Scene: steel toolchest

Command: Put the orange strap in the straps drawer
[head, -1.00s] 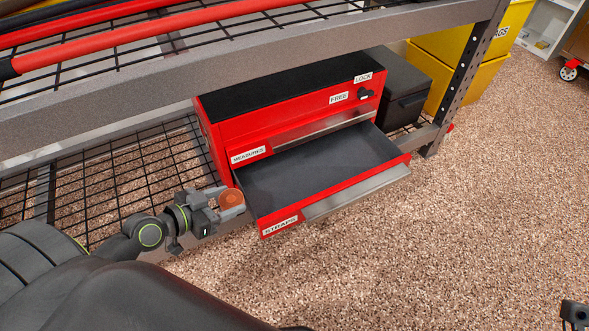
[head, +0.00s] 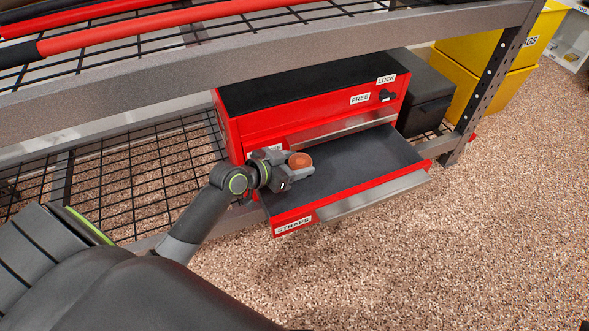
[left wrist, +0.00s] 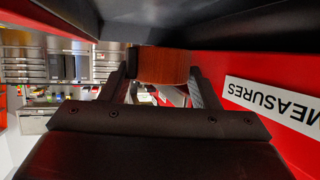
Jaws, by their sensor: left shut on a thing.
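The orange strap (head: 300,160) is a small round roll held between the fingers of my left gripper (head: 296,167). In the left wrist view the strap (left wrist: 163,66) sits between the two fingertips of the gripper (left wrist: 160,80). The straps drawer (head: 368,165) is the lower drawer of the red toolchest (head: 240,125); it is pulled open, its dark floor looks empty and its front has a STRAPS label (head: 293,226). My left gripper and the strap are over the left part of this drawer. Their height above its floor is hard to tell. My right gripper is not recognisable in view.
The MEASURES drawer above is shut; its label (left wrist: 272,104) is close beside my gripper in the left wrist view. A dark box (head: 425,90) stands right of the toolchest. The shelf beam (head: 200,75) runs above and in front. The drawer's right part is free.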

